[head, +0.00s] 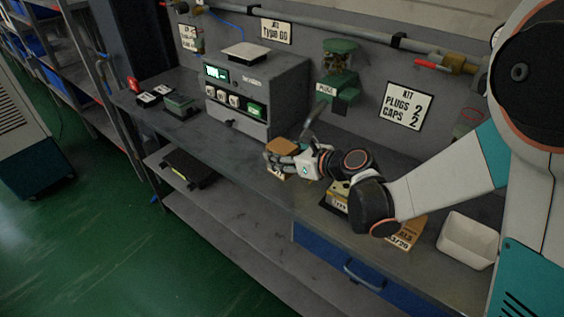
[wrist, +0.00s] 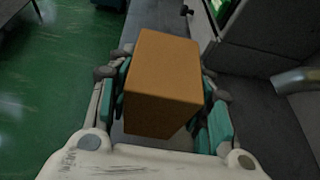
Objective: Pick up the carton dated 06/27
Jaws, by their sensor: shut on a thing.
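A brown carton (wrist: 163,78) sits between the two fingers of my gripper (wrist: 163,95) in the wrist view, with a green pad against each side. In the head view the carton (head: 283,146) shows at the end of my gripper (head: 281,158), over the bench's front part. Its date cannot be read in either view. Another carton (head: 404,236), with a label that seems to end in 3/20, stands on the bench to the right, partly hidden by my arm.
A grey test box (head: 285,85) with a screen and buttons stands at the back of the bench. A white tray (head: 468,240) is at the right. A sign (head: 407,105) on the wall reads "KIT PLUGS 2 CAPS 2". A yellowish block (head: 338,196) is partly behind my arm.

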